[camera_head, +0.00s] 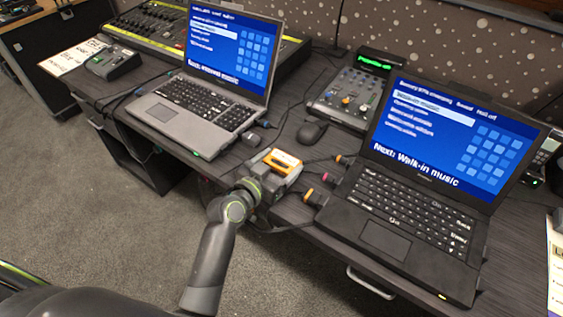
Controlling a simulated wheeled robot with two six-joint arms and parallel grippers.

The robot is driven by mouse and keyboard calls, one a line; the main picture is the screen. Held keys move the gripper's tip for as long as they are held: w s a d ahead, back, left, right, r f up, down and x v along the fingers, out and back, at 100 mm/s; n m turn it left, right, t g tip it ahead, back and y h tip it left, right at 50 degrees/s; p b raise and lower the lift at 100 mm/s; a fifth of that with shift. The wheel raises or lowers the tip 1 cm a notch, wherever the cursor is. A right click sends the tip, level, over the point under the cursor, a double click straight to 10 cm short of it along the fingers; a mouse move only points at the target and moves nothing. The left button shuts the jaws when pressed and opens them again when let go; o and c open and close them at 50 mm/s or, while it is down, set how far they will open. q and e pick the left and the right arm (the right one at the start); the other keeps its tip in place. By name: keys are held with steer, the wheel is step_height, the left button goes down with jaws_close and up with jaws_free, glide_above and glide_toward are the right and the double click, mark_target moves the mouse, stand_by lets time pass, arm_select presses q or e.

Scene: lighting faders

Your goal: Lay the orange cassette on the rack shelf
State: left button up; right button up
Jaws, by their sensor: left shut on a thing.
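The orange cassette (284,161) is in the middle of the head view, over the desk between the two laptops. My left gripper (277,172) is shut on it; the fingers hide part of it. My left arm reaches up from the bottom of the picture to this spot. I cannot tell whether the cassette touches the desk or is held just above it. My right gripper is not in view. I cannot make out the rack shelf for certain.
An open grey laptop (190,108) stands left and an open black laptop (405,220) right. A mouse (312,133), a small mixer (349,98) and cables lie behind the gripper. A fader console (160,32) is at the back left. Carpet (110,235) is clear at front left.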

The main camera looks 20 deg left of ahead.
mark_target(279, 164)
arm_select(q)
step_height(279, 164, up, 9)
steer(key=shift+f+p, duration=0.1)
steer(key=shift+p, duration=1.05)
steer(key=s+a+r+m+h+p, duration=0.1)
steer(key=s+a+r+p, duration=0.2)
steer(key=s+r, duration=0.2)
steer(key=s+a+r+g+h+p, duration=0.1)
steer(key=s+a+r+p, duration=0.2)
steer(key=s, duration=0.6)
step_height(279, 164, up, 2)
steer(key=shift+r+m+p, duration=0.2)
steer(key=shift+m+p, duration=0.2)
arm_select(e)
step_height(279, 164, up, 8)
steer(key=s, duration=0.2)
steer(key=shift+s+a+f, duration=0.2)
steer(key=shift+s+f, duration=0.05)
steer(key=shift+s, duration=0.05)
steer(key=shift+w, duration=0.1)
